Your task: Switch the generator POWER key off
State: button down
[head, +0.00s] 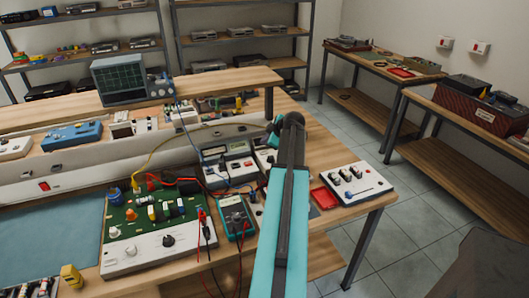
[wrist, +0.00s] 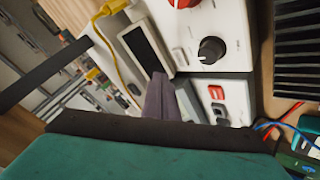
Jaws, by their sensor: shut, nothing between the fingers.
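In the wrist view, a white instrument has a dark display (wrist: 143,50), a black knob (wrist: 211,49) and part of a red knob (wrist: 182,3). Beside it is a white panel with a red rocker switch (wrist: 216,92). I cannot read labels, so I cannot tell which part is the generator's POWER key. My gripper (wrist: 163,100) is shut and empty, its fingertips in front of these panels; contact cannot be told. In the head view my teal arm reaches over the bench near white instruments (head: 238,148), partly hiding those at its left; its fingertips are hard to make out.
A green circuit board (head: 117,215) with wires and a multimeter (head: 236,218) lie left of my arm. A white box with knobs (head: 350,182) and a red tray (head: 325,198) are right. An oscilloscope (head: 120,78) stands behind. Yellow cable (wrist: 103,12) crosses the wrist view.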

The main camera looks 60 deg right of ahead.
notch_tip(320, 180, up, 3)
jog(key=shift+r, duration=0.1)
dwell(0.4)
dwell(0.4)
